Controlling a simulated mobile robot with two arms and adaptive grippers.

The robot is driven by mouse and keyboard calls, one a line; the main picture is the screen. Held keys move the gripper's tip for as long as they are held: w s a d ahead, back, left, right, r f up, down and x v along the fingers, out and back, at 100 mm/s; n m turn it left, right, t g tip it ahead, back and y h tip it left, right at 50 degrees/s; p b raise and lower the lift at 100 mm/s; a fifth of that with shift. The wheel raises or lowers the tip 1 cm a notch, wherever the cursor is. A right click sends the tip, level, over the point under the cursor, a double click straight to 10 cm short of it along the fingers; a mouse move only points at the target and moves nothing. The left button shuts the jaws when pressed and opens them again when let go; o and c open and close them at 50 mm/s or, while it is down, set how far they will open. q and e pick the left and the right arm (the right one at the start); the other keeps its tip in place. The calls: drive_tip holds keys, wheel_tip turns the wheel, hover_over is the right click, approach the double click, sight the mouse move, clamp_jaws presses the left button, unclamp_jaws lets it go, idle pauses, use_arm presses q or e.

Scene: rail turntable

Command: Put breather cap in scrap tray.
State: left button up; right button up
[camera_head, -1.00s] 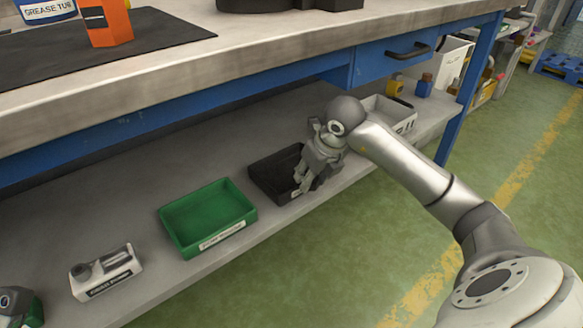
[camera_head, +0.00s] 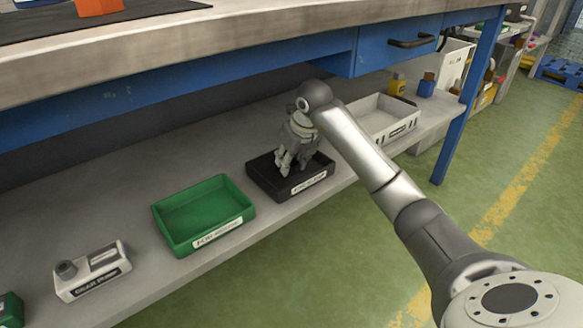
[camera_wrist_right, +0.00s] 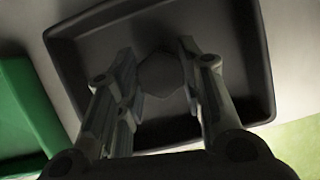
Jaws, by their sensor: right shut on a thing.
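My right gripper (camera_head: 285,168) is over the black tray (camera_head: 305,184) on the lower shelf, with its fingers pointing down. In the right wrist view, the gripper (camera_wrist_right: 160,70) is shut on a dark, roughly six-sided thing, which I take to be the breather cap (camera_wrist_right: 162,75). Behind it is the black tray's floor, and the tray's rim (camera_wrist_right: 262,60) runs around it. I cannot tell whether the cap touches the floor. In the head view, the fingers hide the cap. The black tray's label is too blurred to read. My left gripper is not in view.
A green tray (camera_head: 240,187) stands left of the black tray. A pale grey tray (camera_head: 408,110) stands to its right, near the blue table leg (camera_head: 458,120). A white block with a grey knob (camera_head: 92,270) sits farther left. The workbench top (camera_head: 250,25) overhangs the shelf.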

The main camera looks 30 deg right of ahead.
drive_tip(key=shift+f, duration=0.25)
drive_tip(key=o, duration=1)
drive_tip(key=shift+f, duration=0.1)
